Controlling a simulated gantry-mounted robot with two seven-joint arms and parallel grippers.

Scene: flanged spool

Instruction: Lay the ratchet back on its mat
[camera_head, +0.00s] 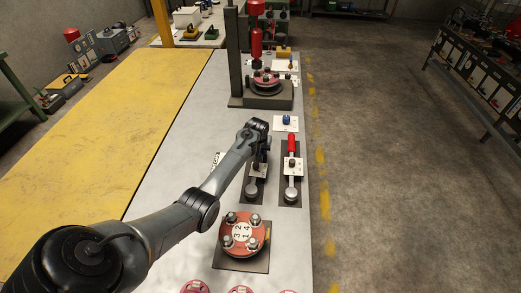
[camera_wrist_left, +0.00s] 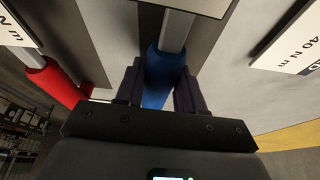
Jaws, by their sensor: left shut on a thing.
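My left gripper (camera_head: 261,163) is shut on the blue handle of a ratchet (camera_wrist_left: 165,80), with one dark finger on each side of the handle. In the head view the ratchet's round silver head (camera_head: 251,190) shows over a dark mat (camera_head: 265,198), in line with it. My wrist hides most of the handle there. I cannot tell whether the ratchet touches the mat. A red-handled wrench (camera_head: 291,144) lies on the neighbouring dark mat (camera_head: 297,203) to the right; its handle also shows in the left wrist view (camera_wrist_left: 48,82). My right gripper is not in view.
A red flange with numbered bolts (camera_head: 243,233) sits on a dark plate nearer me. White torque cards (camera_wrist_left: 290,42) lie by the tools. A press-like stand (camera_head: 262,95) holds another red flange farther back. Several pink-red rings (camera_head: 195,287) line the near edge.

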